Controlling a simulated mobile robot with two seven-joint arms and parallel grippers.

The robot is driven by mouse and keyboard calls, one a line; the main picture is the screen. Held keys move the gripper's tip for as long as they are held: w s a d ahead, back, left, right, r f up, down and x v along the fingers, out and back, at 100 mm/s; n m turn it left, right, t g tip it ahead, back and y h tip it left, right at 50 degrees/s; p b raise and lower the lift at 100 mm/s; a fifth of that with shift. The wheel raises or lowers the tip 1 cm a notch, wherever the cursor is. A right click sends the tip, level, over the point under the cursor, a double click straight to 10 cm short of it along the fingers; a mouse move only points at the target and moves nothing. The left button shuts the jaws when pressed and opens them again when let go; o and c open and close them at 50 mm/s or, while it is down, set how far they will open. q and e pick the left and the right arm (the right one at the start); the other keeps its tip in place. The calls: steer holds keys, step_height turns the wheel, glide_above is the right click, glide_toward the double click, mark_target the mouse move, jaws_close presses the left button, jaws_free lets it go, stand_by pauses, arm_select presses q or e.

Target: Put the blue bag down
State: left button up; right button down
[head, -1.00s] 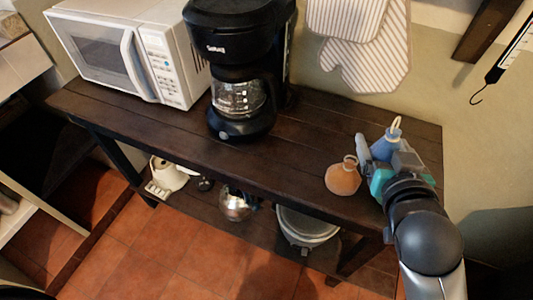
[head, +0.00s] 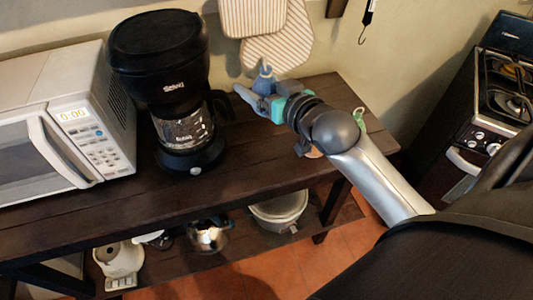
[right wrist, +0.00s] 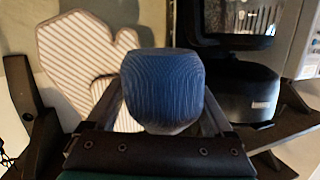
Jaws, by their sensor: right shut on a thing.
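The blue bag (head: 265,82) has a tied neck with a pale loop. It is between the fingers of my right gripper (head: 257,100), above the back part of the dark wooden shelf top (head: 245,150), to the right of the coffee maker. In the right wrist view the blue bag (right wrist: 163,88) fills the space between the two fingers, and the gripper is shut on it. I cannot tell whether its underside touches the wood. My left gripper is not in view.
The black coffee maker (head: 165,90) stands close to the left of my right gripper, with the white microwave (head: 65,125) beyond it. Striped oven mitts (head: 280,40) hang behind. A small orange thing (head: 314,153) is mostly hidden by my arm. A stove (head: 490,100) stands far right.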

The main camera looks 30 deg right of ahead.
steer(key=f+b, duration=0.1)
steer(key=f, duration=0.3)
steer(key=d+f+b, duration=0.1)
steer(key=f+b, duration=0.1)
steer(key=f, duration=0.2)
steer(key=d+f+b, duration=0.1)
steer(key=f, duration=0.4)
steer(key=shift+w+b, duration=0.35)
steer(key=shift+f+b, duration=0.95)
steer(key=shift+f, duration=1.8)
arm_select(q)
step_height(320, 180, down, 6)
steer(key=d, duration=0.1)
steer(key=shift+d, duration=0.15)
arm_select(e)
steer(key=shift+r, duration=0.1)
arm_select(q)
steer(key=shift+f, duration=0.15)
arm_select(e)
jaws_free()
steer(key=shift+f, duration=0.25)
